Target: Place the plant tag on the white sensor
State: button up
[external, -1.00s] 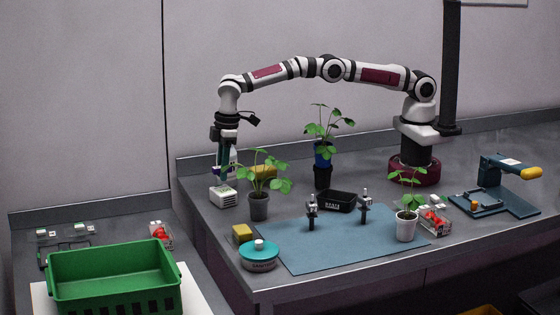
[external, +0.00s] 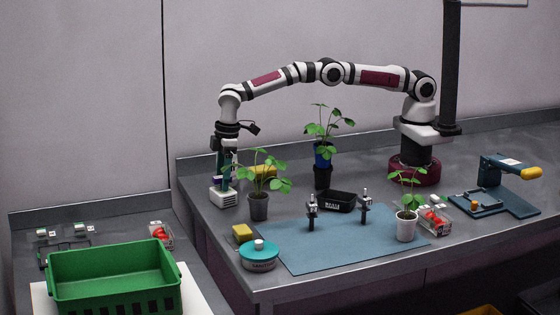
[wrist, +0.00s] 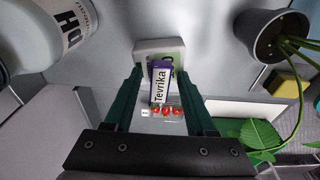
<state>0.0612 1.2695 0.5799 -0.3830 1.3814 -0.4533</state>
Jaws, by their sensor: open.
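The white sensor (external: 222,198) is a small pale box at the back left of the bench. It also shows in the wrist view (wrist: 148,46), beyond my fingertips. The plant tag (wrist: 160,84), purple and white and lettered "Tevrika", is between my fingers in the wrist view. Its far end overlaps the sensor there and appears to meet its top; exact contact is hard to tell. My gripper (external: 221,181) is directly above the sensor, pointing down. Its green fingers (wrist: 159,74) are open, with gaps on both sides of the tag.
A potted plant (external: 258,206) stands just right of the sensor, its leaves close to my gripper. A white bottle (wrist: 52,32) is near in the wrist view. A green crate (external: 115,277) stands on the lower left table.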

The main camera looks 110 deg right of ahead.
notch_tip(320, 180, up, 12)
jog(key=s, duration=0.2)
jog(key=s+a+r+m, duration=0.1)
jog(key=s+a+r, duration=0.1)
jog(key=s+r, duration=0.6)
jog(key=s+a+r+m+g+y, duration=0.1)
jog(key=s+a+m, duration=0.1)
jog(key=s, duration=1)
jog(key=s+a+r+m, duration=0.1)
jog(key=s+a+r, duration=0.1)
jog(key=s, duration=1.1)
jog(key=s+a+f+m, duration=0.1)
jog(key=s+f, duration=0.5)
jog(key=s, duration=0.6)
jog(key=shift+m+g+y, duration=0.3)
jog(key=shift+y, duration=0.1)
